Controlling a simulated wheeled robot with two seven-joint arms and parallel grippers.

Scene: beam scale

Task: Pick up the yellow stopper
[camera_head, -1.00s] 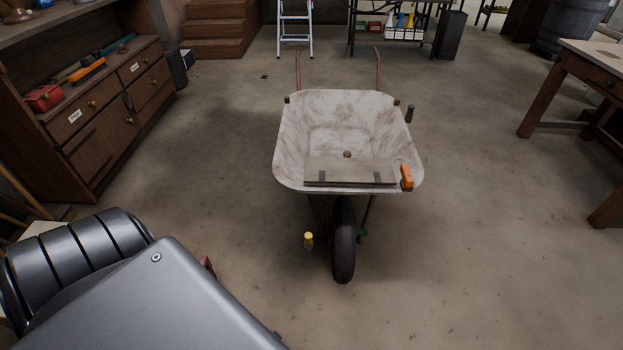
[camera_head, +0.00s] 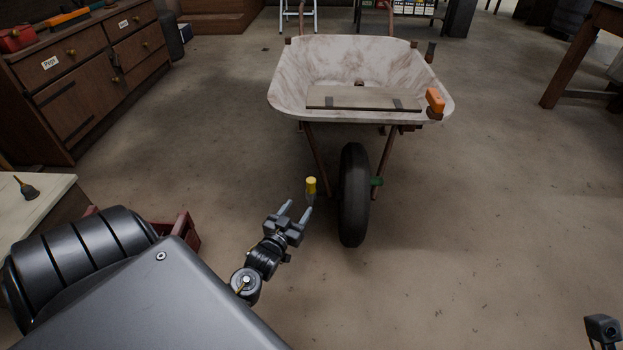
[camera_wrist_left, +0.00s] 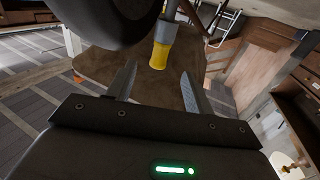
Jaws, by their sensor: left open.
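The yellow stopper (camera_head: 311,184) tops a small greyish body beside the wheelbarrow's front wheel, on its left side. My left gripper (camera_head: 296,211) is open just in front of it and to its lower left, with the fingers pointing towards it. In the left wrist view the stopper (camera_wrist_left: 159,55) shows beyond the open fingertips (camera_wrist_left: 158,78), roughly in line with the gap between them. Nothing is between the fingers. A dark part at the lower right edge (camera_head: 603,329) seems to belong to my right arm; its fingers cannot be made out.
The wheelbarrow (camera_head: 350,60) stands ahead, its dark wheel (camera_head: 353,195) close to the right of the stopper. A red crate (camera_head: 187,236) and a pale table (camera_head: 40,205) are at the left. A drawer cabinet (camera_head: 90,75) stands farther back.

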